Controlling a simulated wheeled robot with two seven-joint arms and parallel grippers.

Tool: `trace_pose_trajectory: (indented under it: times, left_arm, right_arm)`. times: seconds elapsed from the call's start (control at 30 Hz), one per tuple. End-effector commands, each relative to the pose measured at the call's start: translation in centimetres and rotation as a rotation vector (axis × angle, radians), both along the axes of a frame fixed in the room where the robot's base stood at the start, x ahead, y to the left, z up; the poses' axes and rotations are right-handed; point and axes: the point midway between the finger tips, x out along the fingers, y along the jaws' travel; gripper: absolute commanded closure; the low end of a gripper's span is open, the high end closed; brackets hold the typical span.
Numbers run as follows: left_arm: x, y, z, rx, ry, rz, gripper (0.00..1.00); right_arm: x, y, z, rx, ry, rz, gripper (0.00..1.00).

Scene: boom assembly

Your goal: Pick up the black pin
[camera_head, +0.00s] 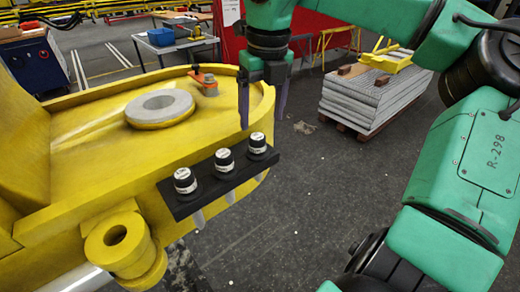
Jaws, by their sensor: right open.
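A black rack (205,187) runs along the near edge of the yellow boom part (90,140). It holds three black-topped pins with white bands: a left pin (185,182), a middle pin (224,160) and a right pin (257,144). Pale tapered ends show below the rack. My right gripper (263,121) points down with its two dark fingers apart and nothing between them. In the picture it is just above the right pin, apart from it. My left gripper cannot be made out in this view.
A grey ring (160,106) and a small orange-and-grey piece (205,82) are on the boom's top face. A yellow lug with a hole (116,236) projects at the lower left. A stacked pallet (372,98) stands behind at right. The dark floor (300,200) right of the rack is clear.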

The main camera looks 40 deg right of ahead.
Motion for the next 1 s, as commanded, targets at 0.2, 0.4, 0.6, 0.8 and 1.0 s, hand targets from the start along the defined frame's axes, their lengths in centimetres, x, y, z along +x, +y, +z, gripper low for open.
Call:
trace_pose_trajectory:
  times: [0.2, 0.4, 0.6, 0.8, 1.0]
  left_arm:
    - [0.2, -1.5, 1.7, -0.02, -0.004, -0.001, 1.0]
    - [0.5, -0.8, 3.3, -0.01, -0.008, -0.001, 1.0]
    - [0.5, -0.7, 3.1, -0.009, -0.009, 0.0, 1.0]
    - [0.5, -0.7, 3.0, -0.009, -0.009, 0.0, 1.0]
    - [0.6, -0.7, 3.1, -0.01, -0.01, 0.001, 1.0]
  right_arm:
    - [0.2, 0.0, -2.6, 0.004, 0.001, 0.003, 0.19]
    - [0.5, -0.1, -6.2, 0.004, 0.001, 0.001, 0.19]
    - [0.6, -0.1, -6.8, 0.002, -0.003, 0.0, 0.19]
    - [0.6, -0.1, -6.7, 0.002, -0.003, 0.0, 0.88]
    - [0.6, -0.1, -6.6, 0.003, -0.005, 0.0, 1.0]
